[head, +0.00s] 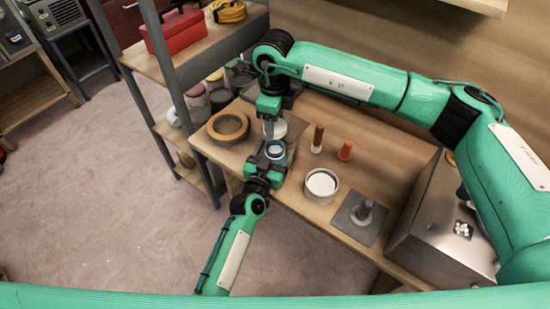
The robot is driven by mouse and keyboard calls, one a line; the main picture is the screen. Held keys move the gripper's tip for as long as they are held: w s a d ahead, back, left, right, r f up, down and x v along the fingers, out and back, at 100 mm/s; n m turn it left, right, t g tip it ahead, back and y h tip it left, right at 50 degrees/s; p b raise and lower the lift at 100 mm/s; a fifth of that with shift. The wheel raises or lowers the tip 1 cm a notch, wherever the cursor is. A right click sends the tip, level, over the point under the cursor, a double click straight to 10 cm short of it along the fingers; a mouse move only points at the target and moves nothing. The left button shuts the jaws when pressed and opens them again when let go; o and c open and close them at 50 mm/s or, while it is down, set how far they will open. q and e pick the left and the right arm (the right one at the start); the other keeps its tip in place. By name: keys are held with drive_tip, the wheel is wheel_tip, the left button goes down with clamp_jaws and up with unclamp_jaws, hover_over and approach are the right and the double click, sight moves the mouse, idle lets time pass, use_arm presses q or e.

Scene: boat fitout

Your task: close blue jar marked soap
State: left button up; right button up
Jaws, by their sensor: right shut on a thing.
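The small jar (275,153) with a blue rim stands near the left front of the wooden table; its label cannot be read. My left gripper (266,158) is level with it at its near side, with fingers close around it. Whether they press on it cannot be told. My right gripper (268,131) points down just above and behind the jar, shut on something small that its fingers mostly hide. A white round disc (280,129) shows right behind those fingers; whether it is held or lies on the table is unclear.
A brown ring (228,127) lies left of the jar. An orange peg (345,150), a brown peg (317,138), a white-topped round container (321,186) and a grey plate with a post (361,215) stand right. A metal box (436,226) is at the table's right end.

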use_arm(q)
drive_tip(key=c, duration=1.2)
drive_tip(key=shift+o, duration=0.2)
use_arm(e)
hover_over(272, 150)
wheel_tip(272, 150, down, 5)
drive_tip(key=shift+f, duration=0.1)
drive_tip(key=shift+f, duration=0.8)
drive_tip(key=shift+f, duration=0.55)
